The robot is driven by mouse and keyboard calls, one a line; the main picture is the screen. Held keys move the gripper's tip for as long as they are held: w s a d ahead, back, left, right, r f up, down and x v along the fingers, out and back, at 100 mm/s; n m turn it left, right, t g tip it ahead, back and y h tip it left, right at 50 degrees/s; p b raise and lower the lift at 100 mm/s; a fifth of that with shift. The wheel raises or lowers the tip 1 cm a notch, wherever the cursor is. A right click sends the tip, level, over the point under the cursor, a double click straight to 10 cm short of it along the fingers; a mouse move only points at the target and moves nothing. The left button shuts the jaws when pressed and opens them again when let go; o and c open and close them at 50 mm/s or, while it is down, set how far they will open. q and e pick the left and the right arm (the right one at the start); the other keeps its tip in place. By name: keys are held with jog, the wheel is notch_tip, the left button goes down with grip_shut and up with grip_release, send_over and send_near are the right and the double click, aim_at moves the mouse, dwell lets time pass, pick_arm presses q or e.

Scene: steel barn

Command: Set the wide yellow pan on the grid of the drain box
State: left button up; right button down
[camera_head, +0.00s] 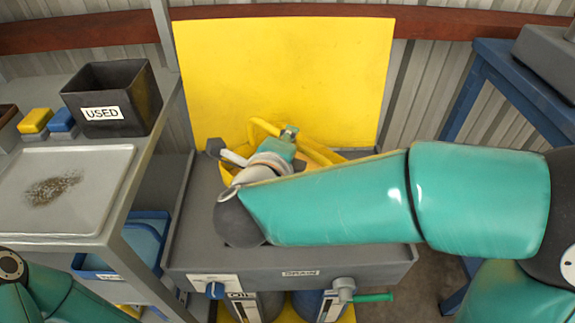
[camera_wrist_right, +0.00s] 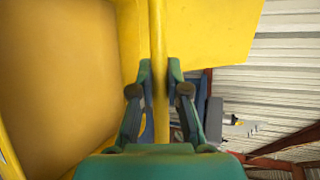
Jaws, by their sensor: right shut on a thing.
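The wide yellow pan (camera_head: 320,153) is over the back part of the grey drain box (camera_head: 370,257), largely hidden behind my right arm. My right gripper (camera_head: 289,131) is shut on the pan's yellow edge or handle; I cannot tell which. In the right wrist view the gripper (camera_wrist_right: 159,78) has a finger on each side of a narrow yellow strip, and the pan (camera_wrist_right: 60,75) fills the left side. The grid cannot be made out. I cannot tell whether the pan touches the box. My left gripper is out of view.
A yellow panel (camera_head: 285,70) stands behind the box. At left a grey bench holds a tray (camera_head: 100,165), a black USED bin (camera_head: 137,120), and yellow (camera_head: 35,120) and blue (camera_head: 61,120) blocks. A blue frame (camera_head: 492,75) stands at right. A valve (camera_head: 345,285) sticks out in front.

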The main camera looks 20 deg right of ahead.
jog(key=shift+f+b, duration=0.85)
jog(key=shift+f, duration=1.95)
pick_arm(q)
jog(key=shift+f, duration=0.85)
pick_arm(e)
jog(key=c, duration=1.2)
grip_release()
jog(key=shift+o, duration=0.2)
jog(key=shift+s, duration=0.1)
